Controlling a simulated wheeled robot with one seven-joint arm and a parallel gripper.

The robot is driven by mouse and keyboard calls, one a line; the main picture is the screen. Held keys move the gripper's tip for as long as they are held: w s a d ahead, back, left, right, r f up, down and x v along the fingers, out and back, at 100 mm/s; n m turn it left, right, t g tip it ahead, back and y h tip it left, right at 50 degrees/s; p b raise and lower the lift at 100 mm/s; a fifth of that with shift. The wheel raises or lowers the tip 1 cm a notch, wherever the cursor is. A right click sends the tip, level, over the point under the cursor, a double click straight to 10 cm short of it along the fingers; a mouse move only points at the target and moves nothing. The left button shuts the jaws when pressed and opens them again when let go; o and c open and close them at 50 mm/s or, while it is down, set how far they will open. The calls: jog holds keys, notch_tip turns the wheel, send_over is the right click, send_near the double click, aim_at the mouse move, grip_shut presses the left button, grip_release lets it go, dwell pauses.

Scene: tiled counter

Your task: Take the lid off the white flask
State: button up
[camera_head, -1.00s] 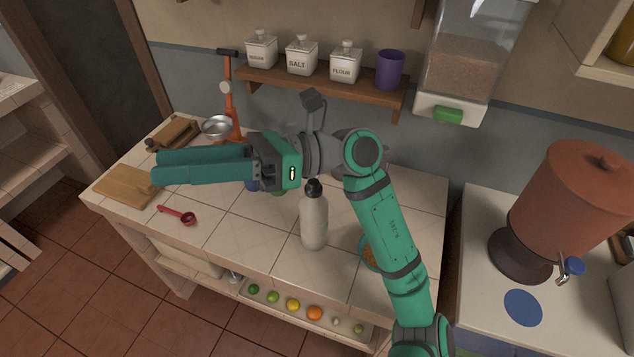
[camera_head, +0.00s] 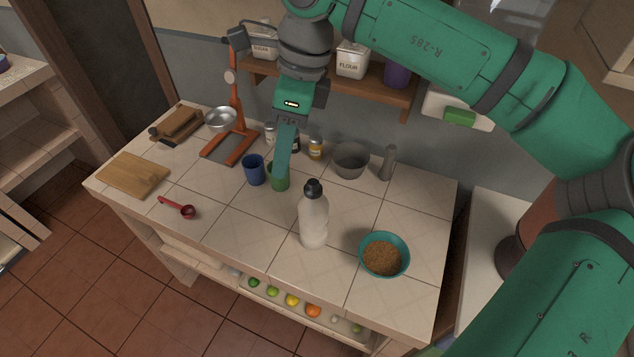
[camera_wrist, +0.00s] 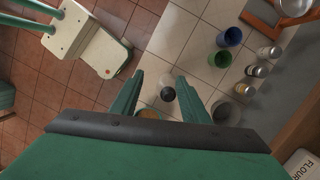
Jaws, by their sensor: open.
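The white flask (camera_head: 314,225) stands upright on the tiled counter, with its black lid (camera_head: 313,190) on top. In the wrist view the flask shows from above, its dark lid (camera_wrist: 167,94) between the two fingers and well below them. My gripper (camera_head: 282,176) points down, above the counter and to the left of the lid in the head view, in front of the green cup. In the wrist view my gripper (camera_wrist: 160,76) has its fingers spread apart and nothing is held between them.
A green cup (camera_head: 279,183) and a blue cup (camera_head: 254,170) stand behind the flask. A teal bowl of grain (camera_head: 398,264) is to its right. A grey bowl (camera_head: 351,165), pepper mill-like cylinder (camera_head: 388,162) and small jars line the back.

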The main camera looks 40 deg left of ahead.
jog(key=r+t+h, duration=0.2)
send_over(312, 182)
jog(key=shift+m, duration=0.3)
notch_tip(312, 182, down, 11)
jog(key=shift+w+f, duration=0.1)
jog(key=shift+c, duration=1.3)
grip_shut()
